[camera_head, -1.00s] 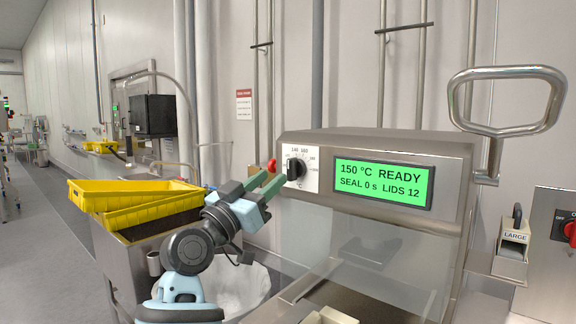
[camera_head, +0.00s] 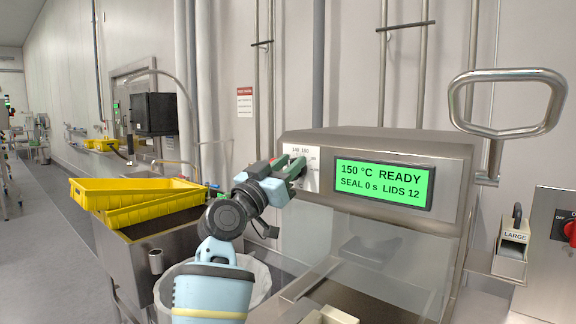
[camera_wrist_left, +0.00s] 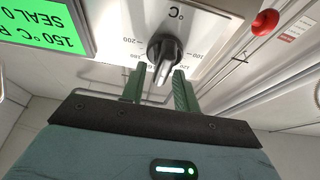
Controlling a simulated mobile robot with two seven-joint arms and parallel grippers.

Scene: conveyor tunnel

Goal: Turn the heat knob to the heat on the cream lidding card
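The heat knob (camera_wrist_left: 163,52) is black, on a white dial plate (camera_head: 312,175) marked in °C on the steel sealer's front. My left gripper (camera_head: 297,164) is at the knob and hides most of it in the head view. In the left wrist view its two green fingers (camera_wrist_left: 158,74) are apart, with the knob's grip reaching between their tips. Gaps show, so I cannot tell whether either finger touches it. The green display (camera_head: 383,183) reads 150 °C READY, SEAL 0 s, LIDS 12. I cannot make out a cream lidding card with a heat on it. My right gripper is out of view.
A red button (camera_wrist_left: 265,22) sits beside the dial. Yellow crates (camera_head: 140,192) stand on the left. A metal loop handle (camera_head: 505,73) rises at the right, above a holder labelled LARGE (camera_head: 514,236) and a red switch (camera_head: 569,233).

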